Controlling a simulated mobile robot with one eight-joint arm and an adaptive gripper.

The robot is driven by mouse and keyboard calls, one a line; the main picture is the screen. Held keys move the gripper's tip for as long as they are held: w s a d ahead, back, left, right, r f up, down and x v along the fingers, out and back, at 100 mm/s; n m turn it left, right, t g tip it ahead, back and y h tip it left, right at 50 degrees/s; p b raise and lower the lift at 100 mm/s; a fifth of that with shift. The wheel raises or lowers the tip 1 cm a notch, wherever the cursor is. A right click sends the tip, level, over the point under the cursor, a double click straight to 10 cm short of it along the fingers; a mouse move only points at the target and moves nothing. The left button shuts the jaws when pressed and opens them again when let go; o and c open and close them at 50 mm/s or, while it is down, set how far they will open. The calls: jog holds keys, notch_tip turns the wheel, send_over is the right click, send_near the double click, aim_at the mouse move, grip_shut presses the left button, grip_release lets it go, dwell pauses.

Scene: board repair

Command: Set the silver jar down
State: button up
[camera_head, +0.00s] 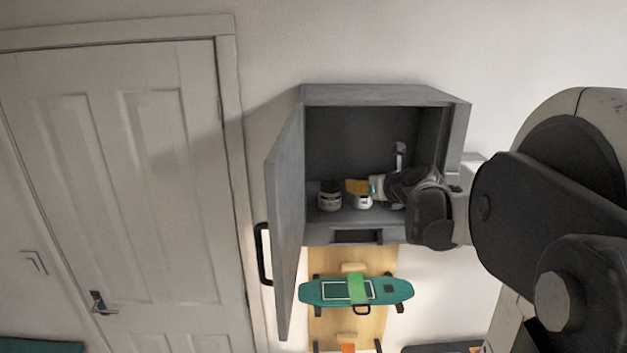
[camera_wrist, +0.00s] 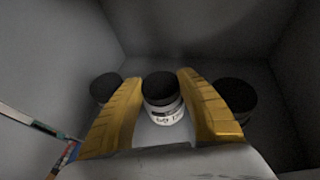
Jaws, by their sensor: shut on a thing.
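My gripper (camera_wrist: 160,105) is inside the open grey cabinet, its yellow fingers closed around a pale, silver-white jar with a black lid (camera_wrist: 163,98). In the head view the held jar (camera_head: 363,202) is low over the cabinet floor, partly covered by a yellow finger. It looks upright; I cannot tell whether its base touches the floor. The printed label on it is only partly readable.
A dark-lidded jar (camera_head: 330,195) stands just left of the held one. The wrist view shows dark-lidded jars at left (camera_wrist: 106,88) and right (camera_wrist: 237,96). The cabinet door (camera_head: 286,220) hangs open at left. A teal skateboard (camera_head: 320,291) is mounted below.

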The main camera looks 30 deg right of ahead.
jog(key=shift+s+a+r, duration=0.1)
jog(key=shift+s, duration=0.1)
jog(key=o, duration=1.2)
jog(key=shift+w+f, duration=0.1)
jog(key=shift+f, duration=0.1)
